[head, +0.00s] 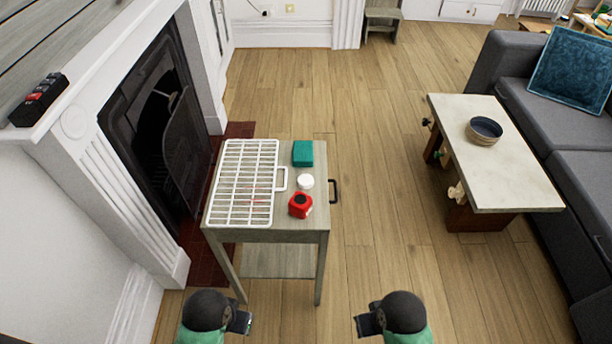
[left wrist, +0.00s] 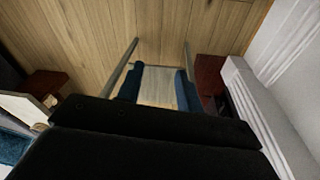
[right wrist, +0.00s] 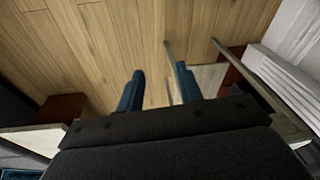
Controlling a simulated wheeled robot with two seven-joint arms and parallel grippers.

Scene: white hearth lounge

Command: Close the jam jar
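A small grey wooden table (head: 270,236) stands ahead of me. On its right side sit a small round white thing (head: 306,181) and, nearer to me, a red thing (head: 300,205) with a dark round patch. I cannot tell for sure which of these is the jam jar or its lid. My left gripper (head: 240,322) and my right gripper (head: 368,323) are both short of the table's near edge, apart from everything. In the left wrist view my left fingers (left wrist: 160,72) are spread and empty. In the right wrist view my right fingers (right wrist: 158,77) are spread and empty.
A white wire rack (head: 245,180) covers the table's left part. A teal box (head: 303,153) sits behind the white thing. A dark handle (head: 334,190) sticks out right. The fireplace (head: 160,130) is close on the left. The floor (head: 375,180) right of the table is clear.

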